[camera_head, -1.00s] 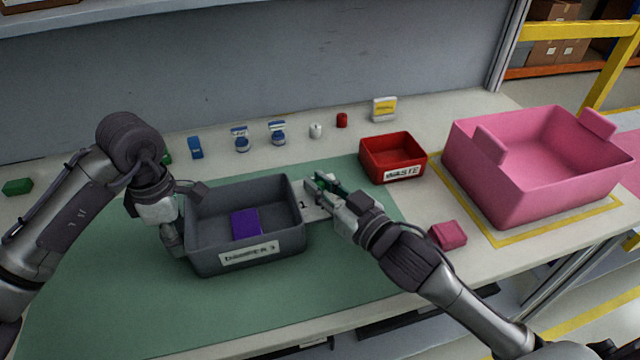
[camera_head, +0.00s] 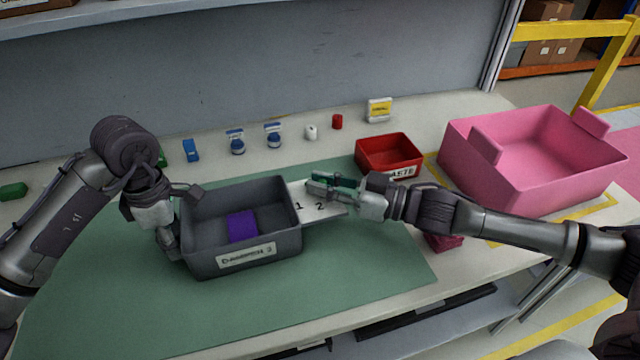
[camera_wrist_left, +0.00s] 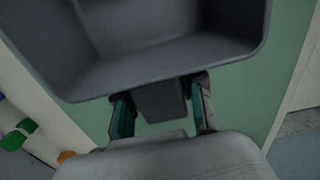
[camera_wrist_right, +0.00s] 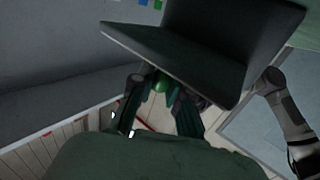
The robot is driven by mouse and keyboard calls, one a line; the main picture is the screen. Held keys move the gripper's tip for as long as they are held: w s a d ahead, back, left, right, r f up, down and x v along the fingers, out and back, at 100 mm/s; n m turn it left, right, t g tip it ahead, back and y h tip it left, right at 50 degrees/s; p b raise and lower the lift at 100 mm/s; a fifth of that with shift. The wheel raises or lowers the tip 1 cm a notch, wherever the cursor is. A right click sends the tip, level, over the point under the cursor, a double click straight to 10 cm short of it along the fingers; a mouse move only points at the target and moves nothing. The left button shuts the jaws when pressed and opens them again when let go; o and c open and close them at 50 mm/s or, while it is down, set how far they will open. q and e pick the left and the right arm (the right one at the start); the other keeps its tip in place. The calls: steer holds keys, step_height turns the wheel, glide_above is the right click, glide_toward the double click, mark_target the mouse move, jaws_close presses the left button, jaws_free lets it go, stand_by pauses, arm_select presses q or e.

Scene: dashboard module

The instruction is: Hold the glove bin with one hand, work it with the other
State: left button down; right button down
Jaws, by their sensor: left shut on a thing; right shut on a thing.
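The grey glove bin (camera_head: 200,265) stands on the green mat with a purple block (camera_head: 242,226) inside and a label on its front. My left gripper (camera_head: 184,217) is at its left wall; the left wrist view shows the fingers shut on a grey tab (camera_wrist_left: 160,100) of the bin. A white slide marked 1 and 2 (camera_head: 308,203) sticks out of the bin's right side. My right gripper (camera_head: 325,187) is shut at the slide's upper side. In the right wrist view a small green knob (camera_wrist_right: 160,84) shows between its fingers, partly hidden.
A red waste bin (camera_head: 372,157) stands right of the slide, behind my right arm. A large pink bin (camera_head: 505,190) is further right. A pink block (camera_head: 445,243) lies partly hidden below my right arm. Several small items line the back. The mat in front of the bin is clear.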

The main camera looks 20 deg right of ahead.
steer(key=shift+w+d+r+n+g+y, duration=0.1)
steer(key=shift+w+d+n+g+y, duration=0.2)
steer(key=shift+n+g+y, duration=0.5)
steer(key=shift+d+n+g, duration=0.15)
steer(key=shift+n+g, duration=0.15)
steer(key=shift+g, duration=0.4)
steer(key=c, duration=1.1)
jaws_free()
steer(key=shift+s, duration=0.1)
steer(key=v, duration=0.7)
steer(key=shift+s+d, duration=0.1)
steer(key=shift+d, duration=0.15)
